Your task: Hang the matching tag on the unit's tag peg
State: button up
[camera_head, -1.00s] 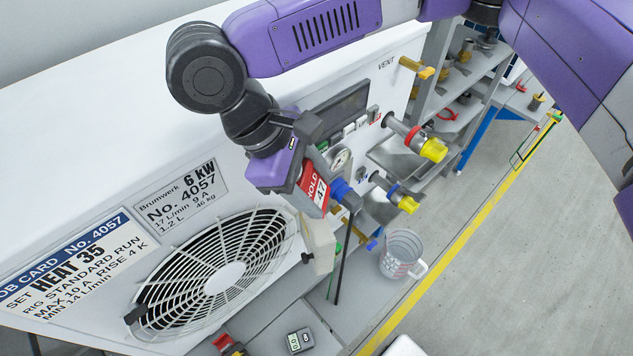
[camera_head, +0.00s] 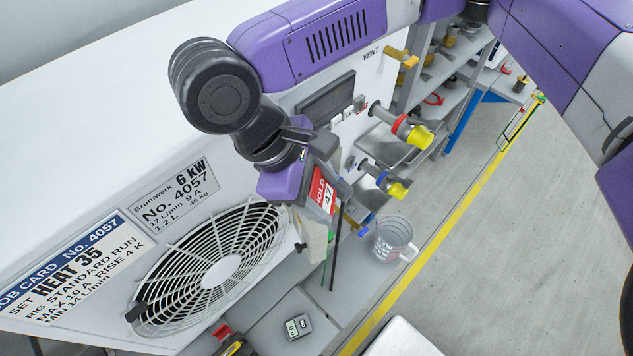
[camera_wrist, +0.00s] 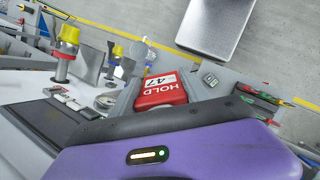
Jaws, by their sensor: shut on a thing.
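My gripper (camera_head: 318,178) is shut on a red and white tag (camera_head: 326,190) marked HOLD 47. The tag also shows between the fingers in the wrist view (camera_wrist: 160,90). The gripper holds it in front of the white unit (camera_head: 80,130), right of the fan grille (camera_head: 210,272) and left of the yellow-ended fittings. The unit's plate (camera_head: 173,195) reads Brumwerk 6 kW, No. 4057. I cannot make out the tag peg; part of the unit's front is hidden behind the gripper and tag.
Pipe fittings with yellow ends (camera_head: 420,136) stick out of the unit's front. A dark hose or rod hangs close beside the tag. Shelves (camera_head: 455,90) stand behind; the floor at right is open.

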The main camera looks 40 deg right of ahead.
jog(key=shift+s, duration=1.95)
